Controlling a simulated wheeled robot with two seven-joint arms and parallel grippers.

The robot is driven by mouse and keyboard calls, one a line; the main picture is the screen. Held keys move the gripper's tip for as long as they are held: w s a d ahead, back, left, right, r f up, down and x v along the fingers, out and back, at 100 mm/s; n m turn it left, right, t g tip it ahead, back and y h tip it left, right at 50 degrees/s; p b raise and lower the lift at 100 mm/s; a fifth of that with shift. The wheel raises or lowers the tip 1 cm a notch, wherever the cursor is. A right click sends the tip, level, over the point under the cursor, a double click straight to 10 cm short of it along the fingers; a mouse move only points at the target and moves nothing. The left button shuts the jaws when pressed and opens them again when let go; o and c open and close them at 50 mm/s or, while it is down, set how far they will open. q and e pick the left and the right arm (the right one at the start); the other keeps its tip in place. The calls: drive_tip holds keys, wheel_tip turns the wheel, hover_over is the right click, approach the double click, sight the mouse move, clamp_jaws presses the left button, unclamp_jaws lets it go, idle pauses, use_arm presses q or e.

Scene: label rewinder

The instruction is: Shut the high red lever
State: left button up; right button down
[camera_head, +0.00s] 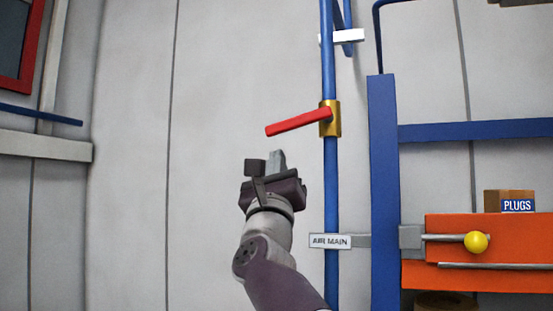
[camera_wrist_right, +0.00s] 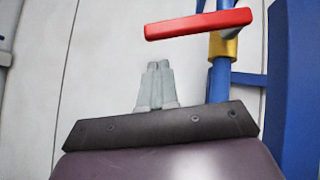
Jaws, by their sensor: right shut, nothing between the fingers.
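The red lever (camera_head: 298,123) sticks out to the left from a brass valve body (camera_head: 334,118) on a vertical blue pipe (camera_head: 328,70). It is nearly level, with its free end slightly lower. It also shows at the top of the right wrist view (camera_wrist_right: 198,24), with the brass valve (camera_wrist_right: 224,45) at its right end. My right gripper (camera_head: 279,158) is shut and empty, just below the lever and left of the pipe. Its closed fingers (camera_wrist_right: 157,70) point up toward the lever, with a visible gap. My left gripper is not in view.
An "AIR MAIN" sign (camera_head: 330,241) is on the pipe below the valve. A blue frame post (camera_head: 383,180) stands right of the pipe. An orange panel with a yellow knob (camera_head: 476,242) and a "PLUGS" box (camera_head: 510,201) are at right.

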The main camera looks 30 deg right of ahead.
sight(268, 129)
use_arm(q)
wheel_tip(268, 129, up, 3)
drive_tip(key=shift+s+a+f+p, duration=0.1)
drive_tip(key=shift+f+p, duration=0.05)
drive_tip(key=shift+p, duration=0.6)
use_arm(e)
drive_tip(key=r, duration=0.2)
drive_tip(key=shift+w+a+r, duration=0.1)
drive_tip(key=shift+a+r, duration=0.2)
drive_tip(key=shift+a, duration=0.1)
drive_tip(key=shift+w+d, duration=0.1)
drive_tip(key=m+g+h, duration=0.1)
drive_tip(key=r+m+h, duration=0.1)
drive_tip(key=m, duration=0.1)
drive_tip(key=m+g+h, duration=0.1)
drive_tip(key=shift+w+a+r+m+g, duration=0.25)
drive_tip(key=shift+a+r+m+g, duration=0.05)
drive_tip(key=shift+a+r, duration=0.1)
drive_tip(key=shift+w+r+m+g+h+p, duration=0.15)
drive_tip(key=shift+m+g+h+p, duration=0.1)
drive_tip(key=shift+m+h, duration=0.15)
drive_tip(key=shift+r+m+g+h+p, duration=0.1)
drive_tip(key=shift+r+m+g+h, duration=0.05)
drive_tip(key=shift+m+g+h, duration=0.2)
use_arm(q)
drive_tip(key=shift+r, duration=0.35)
use_arm(e)
drive_tip(key=shift+w+a+m+g+h, duration=0.1)
drive_tip(key=shift+w+m+g+h, duration=0.1)
drive_tip(key=shift+m+g+h, duration=0.4)
